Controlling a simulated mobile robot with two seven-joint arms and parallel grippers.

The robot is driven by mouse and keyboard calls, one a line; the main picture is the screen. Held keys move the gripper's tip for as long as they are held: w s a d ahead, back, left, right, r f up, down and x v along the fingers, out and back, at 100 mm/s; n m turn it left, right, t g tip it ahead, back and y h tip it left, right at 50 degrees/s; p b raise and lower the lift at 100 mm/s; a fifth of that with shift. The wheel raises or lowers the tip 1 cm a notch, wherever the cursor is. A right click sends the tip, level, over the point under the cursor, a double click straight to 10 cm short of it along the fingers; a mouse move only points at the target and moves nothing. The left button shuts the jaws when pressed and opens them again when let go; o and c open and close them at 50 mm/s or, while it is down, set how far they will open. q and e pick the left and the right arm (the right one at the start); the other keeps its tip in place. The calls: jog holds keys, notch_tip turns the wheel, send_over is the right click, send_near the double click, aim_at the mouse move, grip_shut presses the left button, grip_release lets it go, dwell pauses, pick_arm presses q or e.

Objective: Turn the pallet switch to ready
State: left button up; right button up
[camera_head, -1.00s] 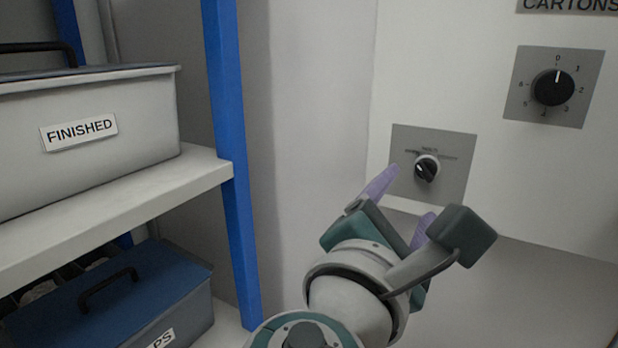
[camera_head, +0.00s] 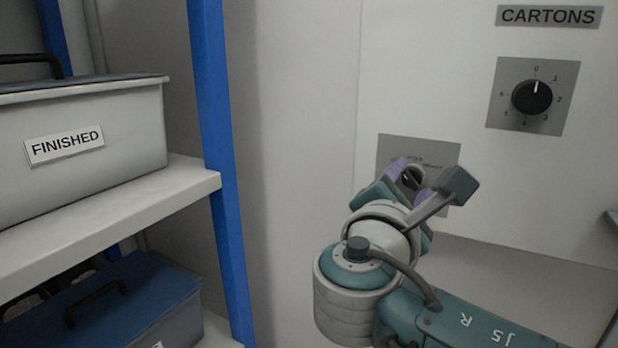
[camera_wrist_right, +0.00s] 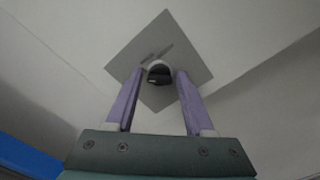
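The pallet switch (camera_head: 411,178) is a small black and white rotary knob on a grey plate (camera_head: 446,153) on the white wall panel. My right gripper (camera_head: 411,184) is at the switch, its purple fingers on either side of the knob in the head view. In the right wrist view, the knob (camera_wrist_right: 158,73) sits between the fingertips of the open gripper (camera_wrist_right: 159,80), with a gap visible on each side. The plate's lettering is too small and partly hidden to read. My left gripper is not in view.
Above right is a numbered black dial (camera_head: 532,97) under a CARTONS label (camera_head: 549,16). At left, a blue-posted shelf (camera_head: 190,185) holds a grey FINISHED box (camera_head: 110,125); a blue box (camera_head: 150,297) stands below. The wall between post and plate is clear.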

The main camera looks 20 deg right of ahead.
grip_shut()
jog(key=shift+m, duration=0.3)
jog(key=m+b, duration=0.2)
jog(key=shift+f+m, duration=0.2)
jog(key=shift+m, duration=0.1)
jog(key=m+b, duration=0.4)
jog(key=shift+m, duration=0.3)
jog(key=m+b, duration=0.6)
jog(key=shift+f, duration=0.15)
jog(key=m+b, duration=0.2)
jog(key=m, duration=0.1)
jog(key=shift+b, duration=0.3)
jog(key=shift+r+m+b, duration=0.2)
jog(key=shift+m+b, duration=0.35)
jog(key=shift+m, duration=0.15)
